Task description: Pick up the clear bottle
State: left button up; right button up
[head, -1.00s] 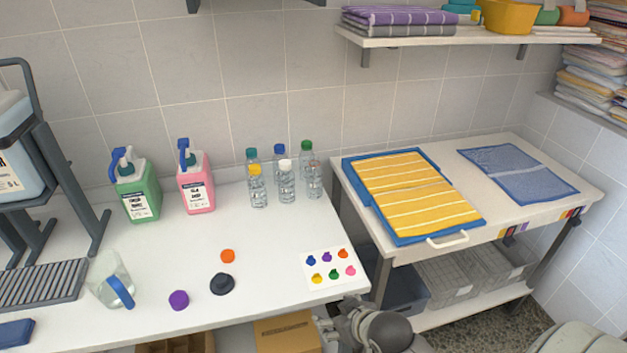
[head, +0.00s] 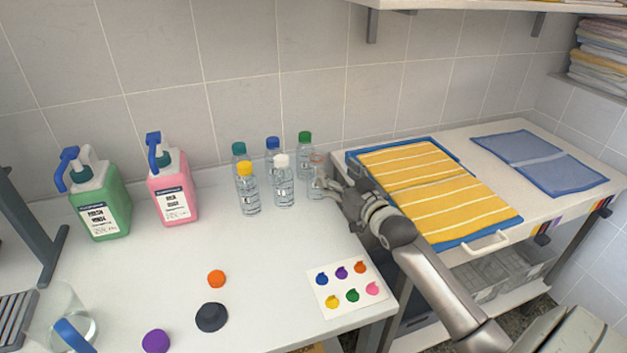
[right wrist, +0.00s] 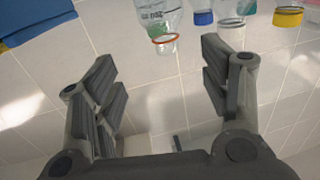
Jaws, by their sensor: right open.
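Several clear plastic bottles stand upright in two short rows on the white table. The front right bottle (head: 316,185) has no coloured cap, only an orange-brown ring at its neck. In the right wrist view this bottle (right wrist: 158,17) hangs upside down at the top edge, its ringed neck ahead of the opening between the fingers. My right gripper (head: 335,186) is open and empty, close to the right side of this bottle and partly overlapping it in the head view. Its two spread fingers show in the right wrist view (right wrist: 163,85). My left gripper is out of view.
White-capped (head: 283,184) and green-capped (head: 305,150) bottles stand close beside it; yellow-capped (head: 248,195), blue-capped and teal-capped ones are farther left. Green (head: 98,205) and pink (head: 173,193) jugs stand left. A colour card (head: 346,288) lies in front. A trolley (head: 555,215) with towels is right.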

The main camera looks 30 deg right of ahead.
aim_at(320, 161)
jog(key=w, duration=0.4)
jog(key=shift+d, duration=0.1)
jog(key=shift+w, duration=0.7)
jog(key=w, duration=0.3)
jog(key=shift+w+f, duration=0.15)
jog(key=shift+w, duration=0.45)
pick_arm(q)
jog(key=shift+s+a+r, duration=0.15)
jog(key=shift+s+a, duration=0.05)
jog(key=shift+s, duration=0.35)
pick_arm(e)
jog(key=c, duration=1)
